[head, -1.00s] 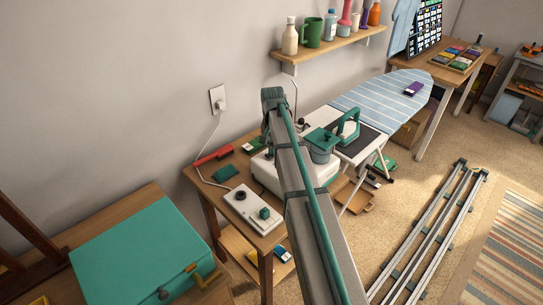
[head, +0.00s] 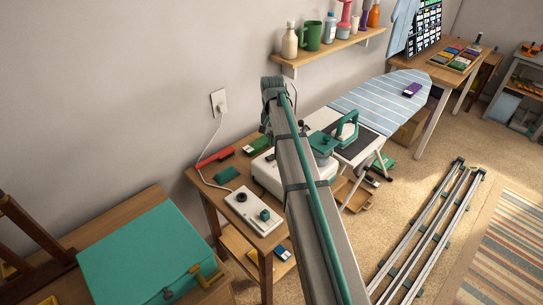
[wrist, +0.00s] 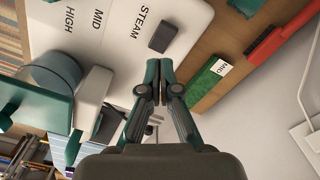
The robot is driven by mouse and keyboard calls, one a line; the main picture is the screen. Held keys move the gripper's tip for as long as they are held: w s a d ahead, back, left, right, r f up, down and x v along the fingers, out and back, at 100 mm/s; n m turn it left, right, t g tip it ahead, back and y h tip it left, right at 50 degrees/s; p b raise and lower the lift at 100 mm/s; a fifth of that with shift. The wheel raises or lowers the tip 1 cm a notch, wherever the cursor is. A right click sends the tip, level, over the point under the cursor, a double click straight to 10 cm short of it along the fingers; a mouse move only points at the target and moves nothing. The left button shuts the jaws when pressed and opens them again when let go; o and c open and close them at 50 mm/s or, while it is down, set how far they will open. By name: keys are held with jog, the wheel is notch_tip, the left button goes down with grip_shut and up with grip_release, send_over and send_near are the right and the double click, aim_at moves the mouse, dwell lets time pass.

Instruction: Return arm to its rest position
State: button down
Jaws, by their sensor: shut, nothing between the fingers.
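My arm runs up through the middle of the head view, and its far end hides my gripper there. In the wrist view my gripper (wrist: 159,82) is shut and empty, its fingertips together. Beyond the fingertips lies a white panel (wrist: 110,25) with the labels STEAM, MID and HIGH and a dark grey block. The panel, seen as a white unit (head: 266,178) in the head view, sits on a wooden table (head: 210,205), partly hidden by my arm.
A green block (wrist: 208,85) marked MID and a red object (wrist: 268,50) lie beside the panel. A teal iron (head: 346,128) stands by the ironing board (head: 380,98). A shelf (head: 330,48) holds bottles and a mug. A teal case (head: 150,250) is at lower left.

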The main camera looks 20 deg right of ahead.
jog(key=shift+r, duration=0.45)
